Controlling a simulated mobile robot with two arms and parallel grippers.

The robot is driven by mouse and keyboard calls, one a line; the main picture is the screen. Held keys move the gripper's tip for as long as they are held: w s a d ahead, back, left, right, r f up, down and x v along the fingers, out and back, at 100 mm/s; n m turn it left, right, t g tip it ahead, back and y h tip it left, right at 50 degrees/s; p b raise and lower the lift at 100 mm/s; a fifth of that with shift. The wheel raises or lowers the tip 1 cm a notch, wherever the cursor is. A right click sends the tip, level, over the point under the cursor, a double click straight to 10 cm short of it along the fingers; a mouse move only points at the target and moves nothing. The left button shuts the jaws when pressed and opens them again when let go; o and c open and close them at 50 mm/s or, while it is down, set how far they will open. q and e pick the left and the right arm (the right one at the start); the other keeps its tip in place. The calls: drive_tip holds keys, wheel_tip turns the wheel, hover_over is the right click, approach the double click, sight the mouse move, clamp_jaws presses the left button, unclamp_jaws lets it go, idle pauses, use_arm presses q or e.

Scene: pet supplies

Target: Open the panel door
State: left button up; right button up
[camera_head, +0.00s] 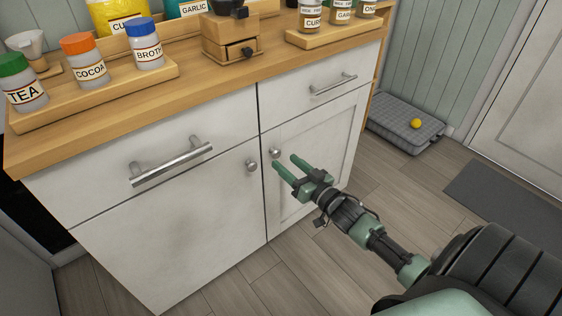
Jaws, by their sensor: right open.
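A white cabinet under a wooden counter has a panel door (325,148) at its right, below a drawer. The panel door is shut and has a small round metal knob (275,153) near its upper left corner. Another round knob (251,166) sits on the plain white front (170,235) to the left. My right gripper (285,161) is open, with its two green fingers pointing at the panel door's knob. The fingertips appear to lie beside or in front of the knob; I cannot tell if they touch it. My left gripper is out of view.
Bar handles stick out from the left drawer (120,148) and right drawer (310,95). Jars and a small wooden grinder (230,38) stand on the counter (215,75). The floor before the door looks clear.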

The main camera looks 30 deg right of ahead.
sight(278, 155)
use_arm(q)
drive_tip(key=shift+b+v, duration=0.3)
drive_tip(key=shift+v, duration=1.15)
use_arm(e)
drive_tip(key=shift+w+a+f, duration=0.1)
drive_tip(key=shift+w, duration=1.8)
clamp_jaws()
